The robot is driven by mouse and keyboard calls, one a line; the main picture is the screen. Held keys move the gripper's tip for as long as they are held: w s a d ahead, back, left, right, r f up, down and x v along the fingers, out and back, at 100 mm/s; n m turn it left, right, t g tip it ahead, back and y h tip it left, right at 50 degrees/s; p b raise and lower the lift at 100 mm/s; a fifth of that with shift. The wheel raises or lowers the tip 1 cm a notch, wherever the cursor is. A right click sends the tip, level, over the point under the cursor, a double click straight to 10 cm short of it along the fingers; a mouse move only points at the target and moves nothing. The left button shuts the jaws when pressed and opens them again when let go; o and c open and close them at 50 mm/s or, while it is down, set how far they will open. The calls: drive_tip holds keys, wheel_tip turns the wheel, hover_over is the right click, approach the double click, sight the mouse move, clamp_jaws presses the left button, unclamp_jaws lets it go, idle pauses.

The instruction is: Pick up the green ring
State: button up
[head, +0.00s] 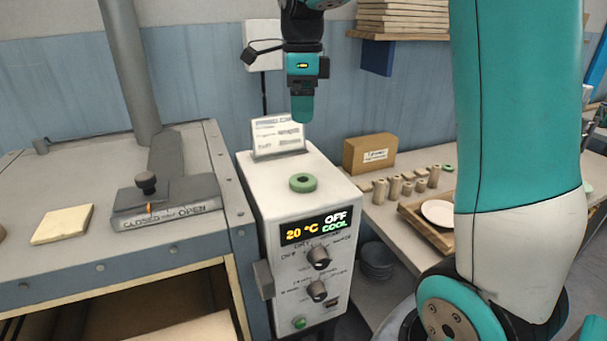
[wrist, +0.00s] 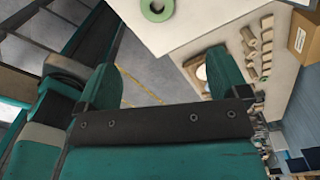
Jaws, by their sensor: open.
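A green ring (head: 303,188) lies flat on top of the white dryer box (head: 262,185), near its front edge. It also shows at the top edge of the wrist view (wrist: 148,14), beyond my fingers. My gripper (head: 302,110) points down above the box, clear of the ring and apparently farther back than it. In the head view its fingers overlap, seen side-on. In the wrist view the two teal fingers of my gripper (wrist: 163,78) stand wide apart with nothing between them.
A card (head: 278,137) stands upright at the back of the box top. A grey bench with a lever block (head: 165,203) is at left. On the right bench are a cardboard box (head: 369,153), several small pegs (head: 407,187) and a tray with a white plate (head: 437,212).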

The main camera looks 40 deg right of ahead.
drive_tip(key=p, duration=0.2)
hover_over(303, 180)
drive_tip(key=f, duration=1)
drive_tip(key=shift+w+d+f, duration=0.15)
drive_tip(key=shift+w+f, duration=0.05)
drive_tip(key=shift+f, duration=0.15)
drive_tip(key=shift+s+f+p, duration=0.2)
drive_tip(key=shift+f+p, duration=1.25)
drive_tip(key=shift+f, duration=1.25)
drive_tip(key=c, duration=1)
